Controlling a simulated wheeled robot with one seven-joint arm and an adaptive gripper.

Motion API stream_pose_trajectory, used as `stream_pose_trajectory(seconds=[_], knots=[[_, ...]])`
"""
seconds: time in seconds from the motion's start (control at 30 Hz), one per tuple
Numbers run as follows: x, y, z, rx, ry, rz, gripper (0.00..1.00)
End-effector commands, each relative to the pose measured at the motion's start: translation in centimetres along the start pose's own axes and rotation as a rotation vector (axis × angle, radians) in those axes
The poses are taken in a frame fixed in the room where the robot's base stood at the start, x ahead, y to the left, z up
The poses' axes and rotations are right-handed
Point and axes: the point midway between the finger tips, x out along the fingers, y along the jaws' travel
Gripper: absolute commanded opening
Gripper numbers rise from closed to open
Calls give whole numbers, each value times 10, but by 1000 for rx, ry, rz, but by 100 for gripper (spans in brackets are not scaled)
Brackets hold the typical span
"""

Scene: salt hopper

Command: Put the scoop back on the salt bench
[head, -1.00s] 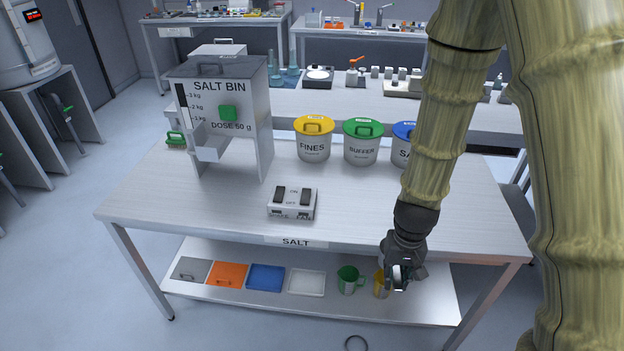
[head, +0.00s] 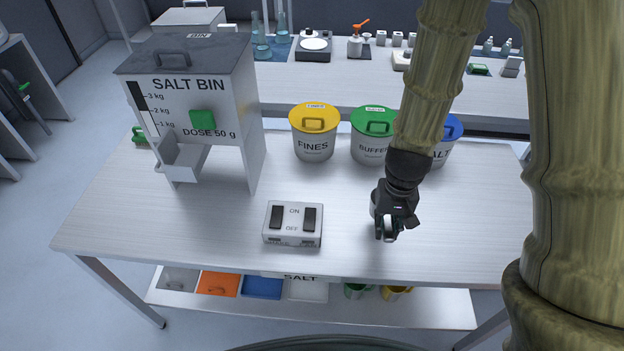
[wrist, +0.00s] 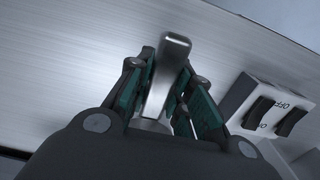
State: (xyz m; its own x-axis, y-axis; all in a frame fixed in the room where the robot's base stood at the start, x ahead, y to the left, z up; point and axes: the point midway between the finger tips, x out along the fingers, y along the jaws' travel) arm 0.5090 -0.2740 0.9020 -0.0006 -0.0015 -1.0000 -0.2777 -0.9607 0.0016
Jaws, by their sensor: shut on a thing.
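The scoop shows in the wrist view as a grey metal handle (wrist: 172,62) between my gripper's fingers. Its bowl is hidden there, and little of the scoop can be made out in the head view. My gripper (head: 387,236) is shut on the handle. It points down over the right front part of the salt bench (head: 150,225), right of the switch box. The bare bench top lies beneath the gripper. I cannot tell whether the scoop touches it.
The switch box (head: 292,224) stands left of my gripper. The salt bin (head: 195,110) is at the back left. Fines (head: 313,146), buffer (head: 371,149) and salt (head: 440,155) tubs stand behind. Trays and mugs sit on the lower shelf.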

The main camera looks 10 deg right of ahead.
Motion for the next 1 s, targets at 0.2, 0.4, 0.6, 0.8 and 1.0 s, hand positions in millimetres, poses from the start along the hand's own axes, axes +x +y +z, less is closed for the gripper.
stream_pose_trajectory(seconds=[0.2,0.4,0.6,0.8,1.0], knots=[[1,-23,-27,0,-1,2,0],[8,-55,-60,-1,-5,3,0],[12,-84,-88,-4,-6,4,0],[17,-108,-111,-4,-6,3,0],[20,-115,-117,-1,-7,2,0]])
